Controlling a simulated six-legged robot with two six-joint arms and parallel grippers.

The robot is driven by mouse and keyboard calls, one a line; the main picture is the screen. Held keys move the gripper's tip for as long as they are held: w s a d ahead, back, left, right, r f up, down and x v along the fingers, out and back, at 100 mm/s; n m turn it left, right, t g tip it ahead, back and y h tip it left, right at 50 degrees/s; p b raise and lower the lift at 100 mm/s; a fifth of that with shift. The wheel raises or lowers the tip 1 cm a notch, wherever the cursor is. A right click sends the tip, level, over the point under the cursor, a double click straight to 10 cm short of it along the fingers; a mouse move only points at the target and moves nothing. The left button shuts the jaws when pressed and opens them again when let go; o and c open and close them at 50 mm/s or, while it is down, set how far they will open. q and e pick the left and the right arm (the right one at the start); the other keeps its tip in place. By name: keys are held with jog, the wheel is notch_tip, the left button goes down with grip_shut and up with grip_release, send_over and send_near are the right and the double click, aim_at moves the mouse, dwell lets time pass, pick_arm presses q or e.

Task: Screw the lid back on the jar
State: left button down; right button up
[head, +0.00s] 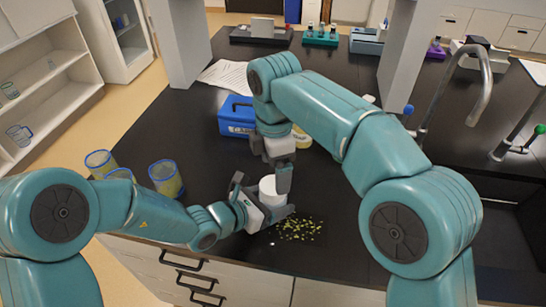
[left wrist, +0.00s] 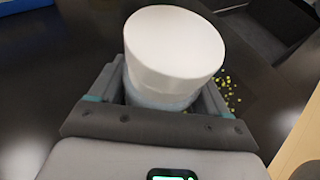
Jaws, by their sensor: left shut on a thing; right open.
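The jar is a pale, translucent cylinder (left wrist: 158,95), seen best in the left wrist view. A wide white lid (left wrist: 175,42) sits on its top; I cannot tell how tightly it is seated. In the head view the white lid (head: 272,188) shows near the front of the bench. My left gripper (head: 262,210) is shut around the jar's body from the left, with a finger on each side. My right gripper (head: 278,172) points down, open, just above and behind the lid. Its far finger is partly hidden, and I cannot tell whether it touches the lid.
Yellow-green bits (head: 299,229) lie on a dark patch right of the jar. Blue-rimmed beakers (head: 165,178) stand at left. A blue box (head: 236,116) and a pale yellow round thing (head: 301,138) are behind. A sink with a tap (head: 481,95) is at right.

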aim_at(273, 185)
jog(key=n, duration=0.2)
jog(key=r+n, duration=0.1)
jog(key=n, duration=0.3)
jog(key=shift+r, duration=0.35)
jog(key=shift+w+r+n, duration=0.1)
jog(key=shift+r+n, duration=0.4)
jog(key=shift+n, duration=0.4)
jog(key=shift+a+r, duration=0.1)
jog(key=shift+a, duration=0.1)
notch_tip(273, 185, down, 8)
jog(key=shift+f, duration=0.1)
